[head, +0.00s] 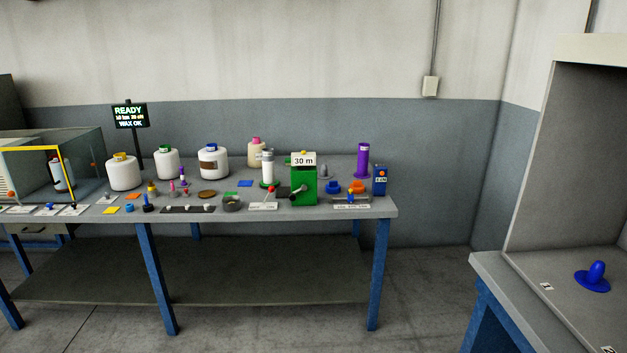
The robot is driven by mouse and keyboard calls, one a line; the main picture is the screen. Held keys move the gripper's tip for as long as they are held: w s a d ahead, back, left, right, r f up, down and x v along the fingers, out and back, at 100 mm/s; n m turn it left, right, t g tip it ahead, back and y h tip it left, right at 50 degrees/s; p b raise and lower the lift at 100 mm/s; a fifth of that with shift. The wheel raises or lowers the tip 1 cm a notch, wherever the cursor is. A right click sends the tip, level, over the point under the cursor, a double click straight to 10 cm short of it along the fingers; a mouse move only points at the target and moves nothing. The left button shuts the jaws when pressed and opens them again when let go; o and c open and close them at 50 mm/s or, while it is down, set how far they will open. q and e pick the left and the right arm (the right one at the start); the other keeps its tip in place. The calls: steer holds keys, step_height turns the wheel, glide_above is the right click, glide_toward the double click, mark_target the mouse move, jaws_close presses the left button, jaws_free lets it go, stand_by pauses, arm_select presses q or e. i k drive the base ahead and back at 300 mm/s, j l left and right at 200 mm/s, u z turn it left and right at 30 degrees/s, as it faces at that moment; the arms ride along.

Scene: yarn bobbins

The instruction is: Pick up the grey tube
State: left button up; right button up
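I cannot pick out a plain grey tube with certainty at this distance. A small grey upright piece (323,172) with a rounded top stands on the workbench (345,211), right of the green machine. A whitish-grey cylinder (267,166) stands upright on a green base left of that machine. A purple tube (362,160) stands upright at the bench's right end. Neither of my grippers is in view.
A green machine (304,186) bears a "30 m" sign. White bobbins (213,163) and small parts fill the bench's left and middle. A glass-sided case (88,155) stands far left. Floor between is clear.

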mark_target(268, 154)
steer(key=i+u, duration=0.15)
steer(key=i, duration=0.35)
steer(key=i+l+u, duration=0.2)
steer(key=i, duration=0.25)
steer(key=i+l+u, duration=0.15)
steer(key=i, duration=0.3)
steer(key=i+l+u, duration=0.15)
steer(key=i, duration=0.35)
steer(key=l, duration=0.05)
